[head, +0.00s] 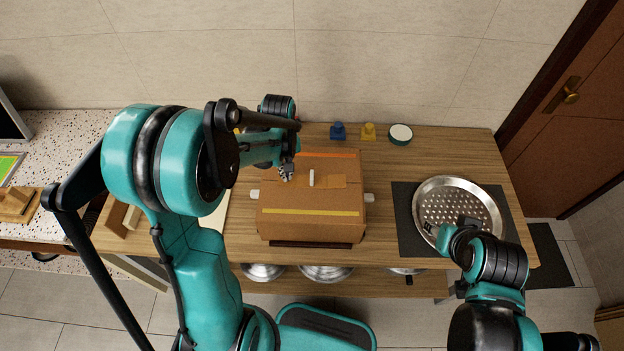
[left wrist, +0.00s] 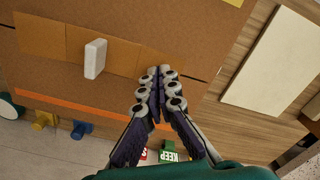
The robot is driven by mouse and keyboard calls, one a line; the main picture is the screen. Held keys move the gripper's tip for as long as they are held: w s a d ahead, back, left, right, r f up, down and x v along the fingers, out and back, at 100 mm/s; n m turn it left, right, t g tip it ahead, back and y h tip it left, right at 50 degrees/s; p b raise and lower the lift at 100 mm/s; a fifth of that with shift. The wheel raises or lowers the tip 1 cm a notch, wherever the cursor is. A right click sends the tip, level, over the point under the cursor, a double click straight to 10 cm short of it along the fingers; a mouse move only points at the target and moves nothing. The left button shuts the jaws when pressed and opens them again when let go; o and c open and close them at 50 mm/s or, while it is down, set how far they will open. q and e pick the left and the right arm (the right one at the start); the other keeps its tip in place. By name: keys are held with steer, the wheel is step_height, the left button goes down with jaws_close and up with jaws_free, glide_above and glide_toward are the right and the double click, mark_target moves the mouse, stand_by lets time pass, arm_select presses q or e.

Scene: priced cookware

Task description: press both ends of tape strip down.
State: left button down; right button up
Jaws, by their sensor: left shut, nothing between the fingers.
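A brown cardboard box (head: 312,226) stands on the wooden table. A light tan tape strip (head: 333,181) lies across its top; it also shows in the left wrist view (left wrist: 73,42). A small white block (head: 311,178) sits on the strip's middle, also seen in the left wrist view (left wrist: 95,58). My left gripper (head: 286,173) is shut and empty over the strip's left end in the head view. In the left wrist view its fingertips (left wrist: 160,72) cover part of that end; I cannot tell whether they touch. My right gripper (head: 451,229) is by the perforated pan, its fingers unclear.
The perforated metal pan (head: 458,190) lies on a dark mat (head: 405,225) right of the box. A blue piece (head: 338,131), a yellow piece (head: 368,131) and a round green-and-white item (head: 400,134) stand behind the box. A pale board (left wrist: 273,60) lies beside it.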

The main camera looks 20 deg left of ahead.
arm_select(q)
steer(key=shift+f+b, duration=0.5)
steer(key=shift+f, duration=0.05)
steer(key=shift+r, duration=0.15)
stand_by(0.5)
step_height(320, 180, up, 6)
steer(key=p, duration=0.4)
